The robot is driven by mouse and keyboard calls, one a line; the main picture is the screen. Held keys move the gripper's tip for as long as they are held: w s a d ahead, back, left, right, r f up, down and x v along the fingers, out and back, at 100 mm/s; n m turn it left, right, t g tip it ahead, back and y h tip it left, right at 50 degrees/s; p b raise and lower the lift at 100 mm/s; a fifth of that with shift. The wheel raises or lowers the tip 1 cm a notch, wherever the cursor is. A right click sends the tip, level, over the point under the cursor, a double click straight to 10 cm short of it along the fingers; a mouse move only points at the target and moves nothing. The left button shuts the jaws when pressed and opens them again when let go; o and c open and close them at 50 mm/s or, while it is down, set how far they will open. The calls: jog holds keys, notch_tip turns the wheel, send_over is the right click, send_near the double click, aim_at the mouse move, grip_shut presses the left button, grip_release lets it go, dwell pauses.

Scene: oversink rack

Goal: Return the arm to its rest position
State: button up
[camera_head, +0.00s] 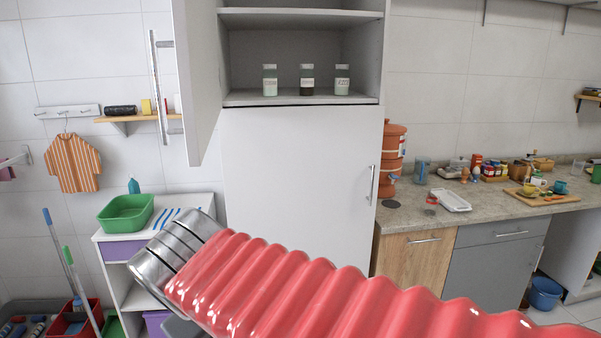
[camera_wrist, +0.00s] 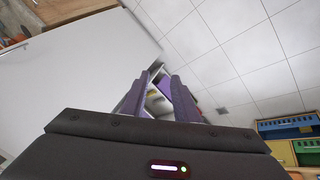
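My arm, in a red ribbed sleeve with a metal collar, crosses the lower part of the head view from the right edge to the lower left. My gripper is not visible in the head view. In the wrist view, my gripper (camera_wrist: 159,90) has its two dark fingers apart, with nothing held between them. Through the gap I see the background, with white and purple parts.
A tall white cabinet (camera_head: 290,165) stands ahead, its upper door (camera_head: 198,75) open to the left; several jars sit inside. A stone counter (camera_head: 480,211) with kitchen items is at right. A white shelf unit (camera_head: 122,264) with a green tub (camera_head: 126,214) is at left.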

jog(key=s+d+f+m, duration=0.2)
jog(key=d+m, duration=0.1)
jog(key=d, duration=0.5)
jog(key=s+d+f+m, duration=0.3)
jog(key=d, duration=0.6)
jog(key=s+d+f+m, duration=0.2)
jog(key=d+m, duration=0.1)
jog(key=d, duration=0.6)
jog(key=shift+s+d+f+m, duration=0.15)
jog(key=shift+d+m, duration=0.1)
jog(key=shift+m, duration=0.15)
